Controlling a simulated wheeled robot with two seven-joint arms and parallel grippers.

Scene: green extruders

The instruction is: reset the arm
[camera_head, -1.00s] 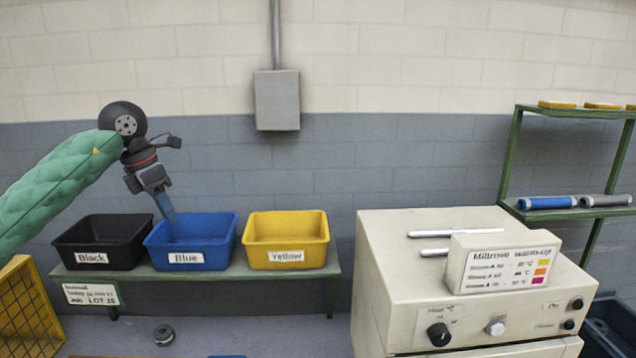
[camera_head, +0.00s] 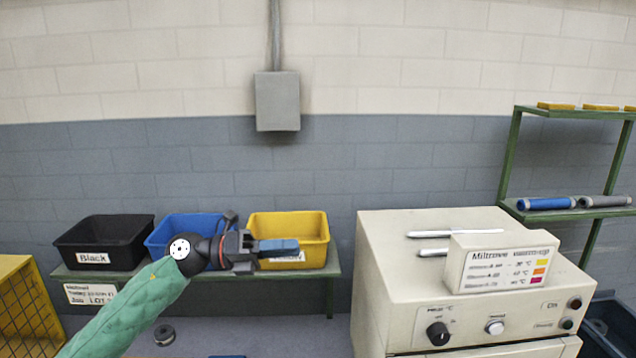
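My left arm (camera_head: 135,310), in a green padded sleeve, comes in from the lower left. My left gripper (camera_head: 290,248) points right, in front of the blue bin (camera_head: 165,232) and the yellow bin (camera_head: 288,226). A blue part extends from its dark body and overlaps the yellow bin's label. I cannot tell whether this is the fingers alone or something held, nor whether they are open. The arm hides part of the blue bin and its label. My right gripper is out of view.
A black bin (camera_head: 100,243) stands left of the blue one on a green bench (camera_head: 322,268). A cream oven (camera_head: 390,255) with a labelled box (camera_head: 505,262) stands at right. A green shelf (camera_head: 590,212) is behind it. A yellow mesh crate (camera_head: 25,305) is at lower left.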

